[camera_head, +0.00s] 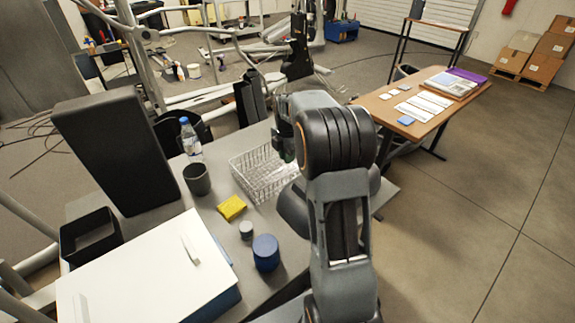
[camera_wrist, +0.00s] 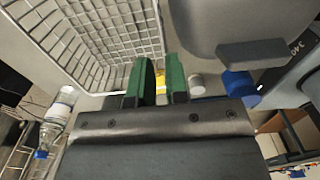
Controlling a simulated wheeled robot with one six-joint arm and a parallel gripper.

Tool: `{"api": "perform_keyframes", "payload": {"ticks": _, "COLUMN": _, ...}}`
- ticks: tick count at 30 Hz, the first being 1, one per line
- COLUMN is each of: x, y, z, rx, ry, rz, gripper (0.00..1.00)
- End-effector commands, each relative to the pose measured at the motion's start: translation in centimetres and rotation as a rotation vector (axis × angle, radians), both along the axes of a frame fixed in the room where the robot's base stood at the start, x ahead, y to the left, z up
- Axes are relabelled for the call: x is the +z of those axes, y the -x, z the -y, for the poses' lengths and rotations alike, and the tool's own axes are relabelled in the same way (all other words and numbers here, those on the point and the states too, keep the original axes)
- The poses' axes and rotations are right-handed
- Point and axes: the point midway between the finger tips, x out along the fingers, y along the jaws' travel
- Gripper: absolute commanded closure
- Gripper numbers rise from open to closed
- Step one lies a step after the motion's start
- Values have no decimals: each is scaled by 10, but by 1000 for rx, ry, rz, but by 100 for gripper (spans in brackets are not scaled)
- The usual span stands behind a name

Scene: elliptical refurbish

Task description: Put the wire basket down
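The wire basket (camera_head: 250,172) is a pale, open mesh basket at the right side of the grey table (camera_head: 215,215) in the head view. In the wrist view the basket (camera_wrist: 112,22) fills the upper left. In the head view my gripper (camera_head: 284,142) is at the basket's far right rim, partly hidden by my arm. My arm also hides the basket's right end. I cannot tell whether the basket's underside touches the table.
A water bottle (camera_head: 190,138), a dark cup (camera_head: 197,179), a yellow sponge (camera_head: 232,207), a small grey cylinder (camera_head: 246,230) and a blue cylinder (camera_head: 266,252) stand near the basket. A white-topped box (camera_head: 150,275) is at the front left. A wooden desk (camera_head: 425,103) stands apart behind.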

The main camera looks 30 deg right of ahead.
Motion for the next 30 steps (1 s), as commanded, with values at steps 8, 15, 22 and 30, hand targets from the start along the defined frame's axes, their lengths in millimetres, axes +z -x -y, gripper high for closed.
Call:
{"api": "perform_keyframes", "payload": {"ticks": 8, "x": 28, "y": 4, "z": -5, "rx": -37, "ry": 2, "rz": 9, "gripper": 85}}
{"api": "perform_keyframes", "payload": {"ticks": 15, "x": 56, "y": 46, "z": -45, "rx": -406, "ry": -2, "rz": 65, "gripper": 85}}
{"api": "perform_keyframes", "payload": {"ticks": 22, "x": 69, "y": 114, "z": -91, "rx": -943, "ry": -57, "rz": 141, "gripper": 85}}
{"api": "perform_keyframes", "payload": {"ticks": 30, "x": 59, "y": 183, "z": -123, "rx": -1460, "ry": -161, "rz": 181, "gripper": 85}}
